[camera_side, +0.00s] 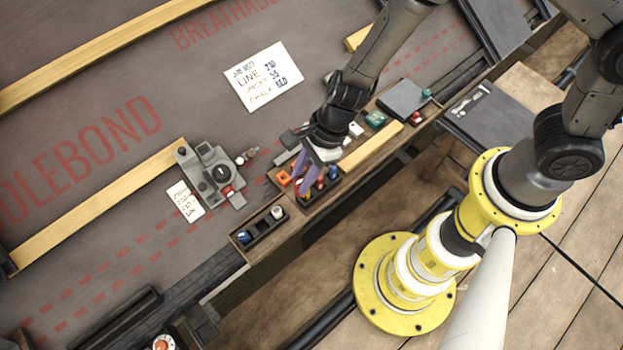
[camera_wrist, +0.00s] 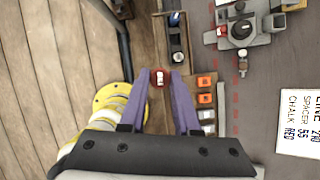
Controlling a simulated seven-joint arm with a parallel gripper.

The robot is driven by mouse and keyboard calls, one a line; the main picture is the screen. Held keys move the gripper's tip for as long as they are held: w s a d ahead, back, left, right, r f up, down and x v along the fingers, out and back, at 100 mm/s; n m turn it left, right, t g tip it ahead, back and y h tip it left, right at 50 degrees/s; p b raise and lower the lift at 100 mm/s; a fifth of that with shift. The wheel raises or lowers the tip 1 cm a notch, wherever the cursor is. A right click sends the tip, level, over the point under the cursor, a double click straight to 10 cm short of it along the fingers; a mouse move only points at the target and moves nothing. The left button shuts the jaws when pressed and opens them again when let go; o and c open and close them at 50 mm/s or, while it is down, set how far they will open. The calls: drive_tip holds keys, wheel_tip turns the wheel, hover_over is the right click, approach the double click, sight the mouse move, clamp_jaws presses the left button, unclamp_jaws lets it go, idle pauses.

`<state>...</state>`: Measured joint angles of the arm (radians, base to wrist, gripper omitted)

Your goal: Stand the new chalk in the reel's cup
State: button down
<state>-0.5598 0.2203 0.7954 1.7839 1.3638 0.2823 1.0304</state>
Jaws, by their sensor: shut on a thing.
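My gripper (camera_side: 305,188) has purple fingers and is low over the compartmented wooden tray (camera_side: 350,180) in the side view. In the wrist view my gripper (camera_wrist: 160,78) is shut on a red chalk (camera_wrist: 160,77), seen end-on with a pale mark on top. In the side view the fingers and nearby coloured pieces make the held chalk hard to single out. The grey reel (camera_side: 213,173), with a dark round knob and a red part, lies on the roof membrane left of my gripper. The reel (camera_wrist: 240,31) is at upper right in the wrist view. I cannot tell which part is its cup.
A dark holder (camera_side: 262,228) with a blue and a white piece stands at the tray's near end. Orange blocks (camera_wrist: 204,82) lie beside my fingers. A card (camera_side: 263,76) reads line, spacer and chalk red. A wooden batten (camera_side: 95,208) ends at the reel.

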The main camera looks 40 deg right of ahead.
drive_tip(key=shift+w+a+f+m+t, duration=0.35)
drive_tip(key=shift+w+a+m, duration=1.45)
drive_tip(key=shift+w, duration=5.85)
drive_tip(key=shift+w+a+f+m+t, duration=0.15)
drive_tip(key=shift+w+a+m+t, duration=0.6)
drive_tip(key=shift+w+a, duration=4.4)
drive_tip(key=shift+h, duration=0.4)
drive_tip(key=shift+w+d+f, duration=0.8)
drive_tip(key=shift+d+f, duration=0.05)
drive_tip(key=shift+f, duration=0.9)
drive_tip(key=shift+w+d+f, duration=0.75)
drive_tip(key=shift+d+f, duration=0.05)
drive_tip(key=shift+f, duration=0.95)
drive_tip(key=shift+w+d+f, duration=0.8)
drive_tip(key=shift+d+f, duration=0.05)
drive_tip(key=shift+f, duration=0.9)
drive_tip(key=shift+f, duration=0.2)
drive_tip(key=c, duration=0.9)
unclamp_jaws()
drive_tip(key=shift+o, duration=0.2)
drive_tip(key=shift+r, duration=0.1)
drive_tip(key=shift+r, duration=0.9)
